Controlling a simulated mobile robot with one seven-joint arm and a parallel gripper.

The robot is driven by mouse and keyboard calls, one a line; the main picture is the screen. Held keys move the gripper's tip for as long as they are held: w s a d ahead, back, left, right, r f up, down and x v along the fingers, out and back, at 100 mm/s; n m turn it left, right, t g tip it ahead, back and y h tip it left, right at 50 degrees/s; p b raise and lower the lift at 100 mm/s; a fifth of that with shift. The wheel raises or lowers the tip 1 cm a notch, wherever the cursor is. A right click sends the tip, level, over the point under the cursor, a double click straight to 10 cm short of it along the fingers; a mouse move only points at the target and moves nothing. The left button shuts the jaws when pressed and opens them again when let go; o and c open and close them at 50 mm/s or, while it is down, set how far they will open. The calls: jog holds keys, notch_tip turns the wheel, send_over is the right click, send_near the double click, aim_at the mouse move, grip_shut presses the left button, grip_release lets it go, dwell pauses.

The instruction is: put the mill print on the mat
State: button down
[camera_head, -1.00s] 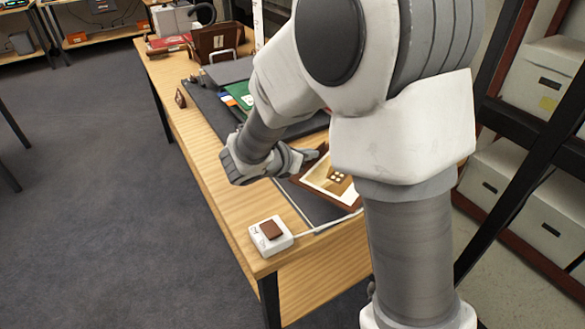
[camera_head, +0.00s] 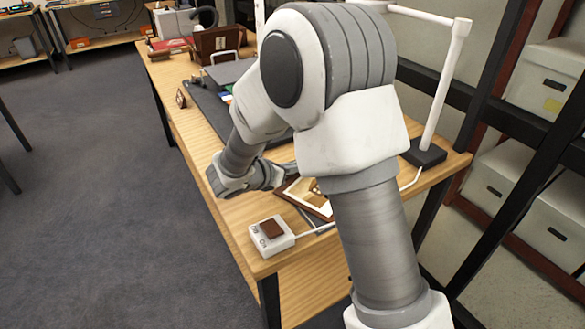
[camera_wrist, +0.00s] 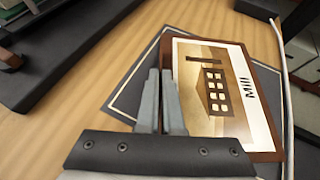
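The mill print (camera_wrist: 222,92) is a brown-bordered card with a building picture and the word "Mill"; it also shows beside my arm in the head view (camera_head: 308,194). The dark mat (camera_wrist: 125,92) with a thin pale line lies on the table, partly covered by the print, which sits turned and offset to the right of it. My gripper (camera_wrist: 160,78) has its fingers close together at the print's left edge and appears shut on that edge. Whether the print touches the mat or hovers just above it is unclear. My arm hides part of the print in the head view.
A white box with a brown button (camera_head: 271,232) stands at the table's near corner, with a pale cable running right. A white lamp stand on a black base (camera_head: 424,153) is at the right. Folders and a brown case (camera_head: 218,42) occupy the far end.

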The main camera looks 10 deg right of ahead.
jog(key=shift+f, duration=0.2)
jog(key=c, duration=1.1)
grip_release()
jog(key=shift+r, duration=0.15)
